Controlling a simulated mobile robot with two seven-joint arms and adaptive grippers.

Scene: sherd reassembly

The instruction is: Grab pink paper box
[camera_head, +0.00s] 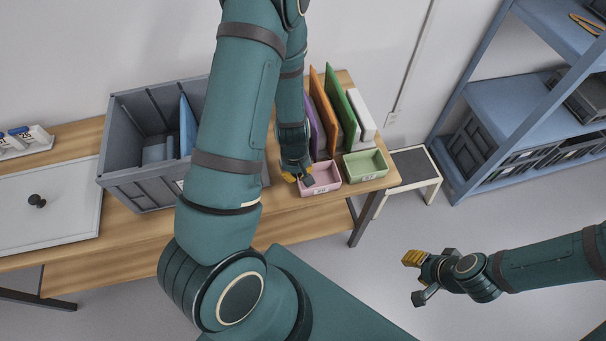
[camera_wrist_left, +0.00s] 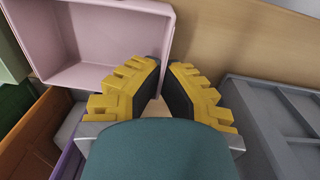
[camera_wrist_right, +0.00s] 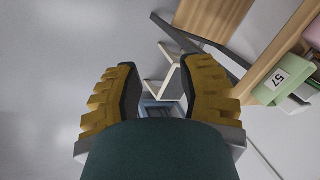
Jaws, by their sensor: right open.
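The pink paper box (camera_head: 326,177) is a shallow open tray with a number label on its front, near the front edge of the wooden table. My left gripper (camera_head: 302,180) is at its left end. In the left wrist view the box (camera_wrist_left: 95,40) fills the upper left, and the fingertips (camera_wrist_left: 164,64) are close together with the box's side wall between them. One finger is over the box's inside and the other is outside. My right gripper (camera_head: 418,277) is open and empty over the floor, away from the table; its wrist view shows spread fingers (camera_wrist_right: 161,65).
A green tray (camera_head: 365,165) stands just right of the pink box. Upright purple, orange and green folders (camera_head: 334,105) stand behind. A large grey crate (camera_head: 125,130) is on the left of the table. A step stool (camera_head: 411,168) and blue shelves (camera_head: 510,105) are at right.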

